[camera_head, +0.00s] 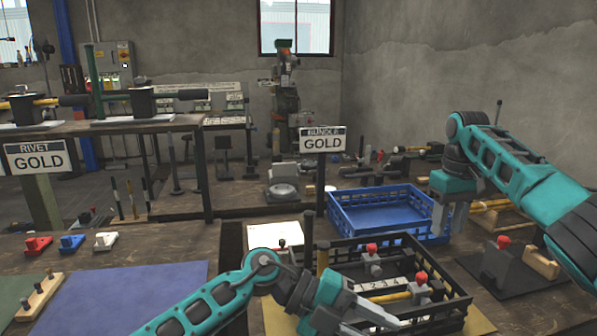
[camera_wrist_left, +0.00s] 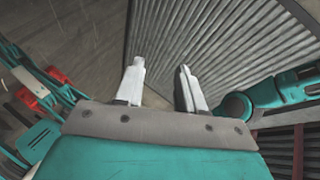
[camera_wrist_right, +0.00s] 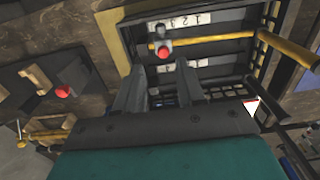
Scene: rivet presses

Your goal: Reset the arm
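My left gripper (camera_head: 376,318) is low in the head view, in front of the black crate, its fingers seen side-on. In the left wrist view its two pale fingers (camera_wrist_left: 161,88) stand apart with nothing between them, against a ribbed grey surface. My right gripper (camera_head: 450,214) hangs from the right arm beside the blue crate's right end, pointing down. In the right wrist view its dark fingers (camera_wrist_right: 158,88) are apart and empty in front of the black crate.
The black crate (camera_head: 462,298) holds red-knobbed parts and yellow-handled pieces. The blue crate (camera_head: 347,226) behind it looks empty. A grey press with a red knob (camera_head: 497,262) stands right. A blue mat (camera_head: 135,300) lies left. Signs (camera_head: 36,156) (camera_head: 322,140) reading GOLD stand above the benches.

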